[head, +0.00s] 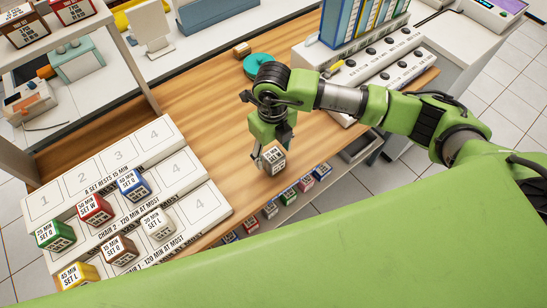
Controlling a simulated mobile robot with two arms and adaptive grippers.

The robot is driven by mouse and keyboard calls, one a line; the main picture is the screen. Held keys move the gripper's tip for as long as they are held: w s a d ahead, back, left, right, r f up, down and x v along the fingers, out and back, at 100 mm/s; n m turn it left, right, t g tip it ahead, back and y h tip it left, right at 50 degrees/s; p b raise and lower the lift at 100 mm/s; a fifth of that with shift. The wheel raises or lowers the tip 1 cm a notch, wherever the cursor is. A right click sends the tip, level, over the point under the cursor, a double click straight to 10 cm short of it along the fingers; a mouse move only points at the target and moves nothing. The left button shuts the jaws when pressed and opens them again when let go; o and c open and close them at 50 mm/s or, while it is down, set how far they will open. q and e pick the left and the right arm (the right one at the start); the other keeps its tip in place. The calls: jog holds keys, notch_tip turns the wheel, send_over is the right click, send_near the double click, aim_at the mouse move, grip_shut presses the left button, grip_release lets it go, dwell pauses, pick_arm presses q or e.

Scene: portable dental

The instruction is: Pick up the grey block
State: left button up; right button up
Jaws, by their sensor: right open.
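A grey block (274,161) with a dark printed label is near the front edge of the wooden table (213,105). My right gripper (271,148) points down over it with its fingers open, one to each side of the block's upper part. I cannot tell whether the fingers touch it, or whether the block rests fully on the wood. Another pale grey block (158,224) sits on the white stepped rack at the left. My left gripper is not in view.
The numbered white rack (180,181) holds several coloured blocks. More small blocks (289,196) line a lower ledge along the table's front. A teal round object (258,64) and a small wooden block (241,49) lie behind my gripper. A white unit with dark knobs (385,57) stands right.

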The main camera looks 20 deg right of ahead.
aim_at(274, 155)
jog(key=shift+d+f+p, duration=0.15)
jog(key=shift+f+p, duration=0.35)
jog(key=shift+f, duration=1.45)
jog(key=c, duration=1.2)
jog(key=shift+w, duration=0.1)
jog(key=shift+c, duration=0.2)
jog(key=shift+r, duration=0.15)
